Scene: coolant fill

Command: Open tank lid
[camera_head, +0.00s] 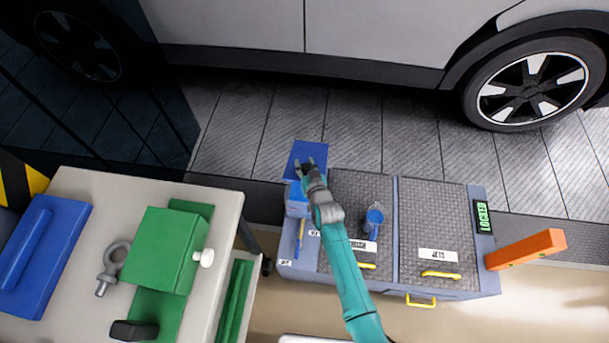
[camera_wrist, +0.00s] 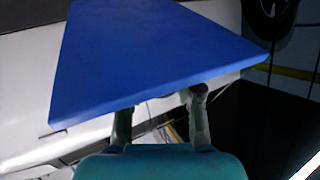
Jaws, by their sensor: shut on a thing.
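The blue tank lid (camera_head: 311,148) is a flat square plate at the left end of the grey workbench, above and behind the blue tank (camera_head: 297,199). It looks tilted up from the tank. My gripper (camera_head: 305,166) is at the lid's near edge, at the end of my teal arm. In the wrist view the lid (camera_wrist: 150,60) fills the upper middle as a large blue slab. My gripper's fingers (camera_wrist: 160,112) reach up to its lower edge and are shut on it. The fingertips are partly hidden behind the lid, and the tank opening is not clear to see.
A blue jug (camera_head: 374,218) stands on the bench's dark textured top. An orange block (camera_head: 526,249) and a green "LOCKED" display (camera_head: 483,216) are at the right end. A car (camera_head: 380,35) stands behind.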

